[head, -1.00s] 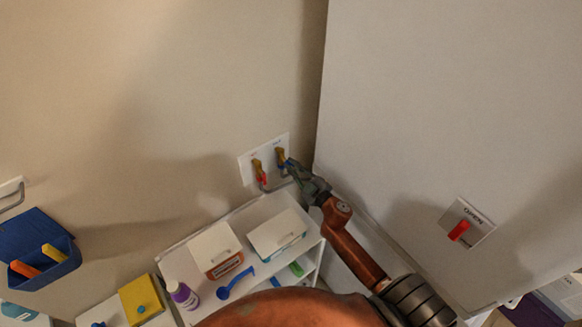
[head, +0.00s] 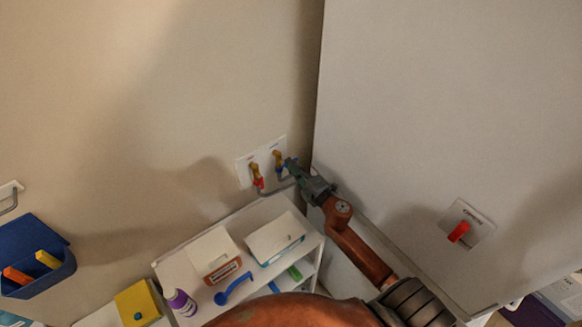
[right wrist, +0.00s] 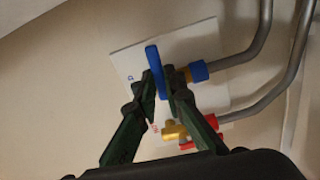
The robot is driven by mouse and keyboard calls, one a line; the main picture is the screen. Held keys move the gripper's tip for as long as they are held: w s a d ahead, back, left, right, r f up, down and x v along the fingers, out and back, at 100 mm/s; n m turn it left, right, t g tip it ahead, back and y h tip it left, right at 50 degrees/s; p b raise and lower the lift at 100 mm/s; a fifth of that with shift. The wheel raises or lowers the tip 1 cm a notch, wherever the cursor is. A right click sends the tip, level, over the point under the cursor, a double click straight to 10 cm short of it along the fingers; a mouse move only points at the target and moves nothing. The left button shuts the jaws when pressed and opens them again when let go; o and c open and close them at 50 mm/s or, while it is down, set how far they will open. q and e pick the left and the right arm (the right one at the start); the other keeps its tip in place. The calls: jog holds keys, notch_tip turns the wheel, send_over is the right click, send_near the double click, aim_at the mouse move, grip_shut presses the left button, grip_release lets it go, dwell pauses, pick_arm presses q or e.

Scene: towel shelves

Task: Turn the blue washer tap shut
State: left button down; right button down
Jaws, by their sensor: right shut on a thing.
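The blue washer tap (right wrist: 155,58) is a blue lever on a brass valve body on a white wall plate (right wrist: 126,58). It also shows small in the head view (head: 291,162). My right gripper (right wrist: 160,88) is shut on the blue lever, with one green finger on each side of it. In the head view my right gripper (head: 300,174) reaches the plate from the lower right. The red tap (head: 257,182) is beside it on the same plate, with a brass body (right wrist: 174,131) close below the fingers in the wrist view. My left gripper is not in view.
Grey hoses (right wrist: 252,45) run from both taps. A white shelf (head: 190,240) below the plate holds white boxes, a blue scoop (head: 233,287) and a purple bottle (head: 180,301). A large pale panel with a red switch (head: 459,231) stands at the right.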

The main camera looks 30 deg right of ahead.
jog(key=shift+n, duration=0.6)
jog(key=c, duration=2)
grip_release()
jog(key=s, duration=0.8)
jog(key=s+d, duration=0.1)
jog(key=s, duration=0.3)
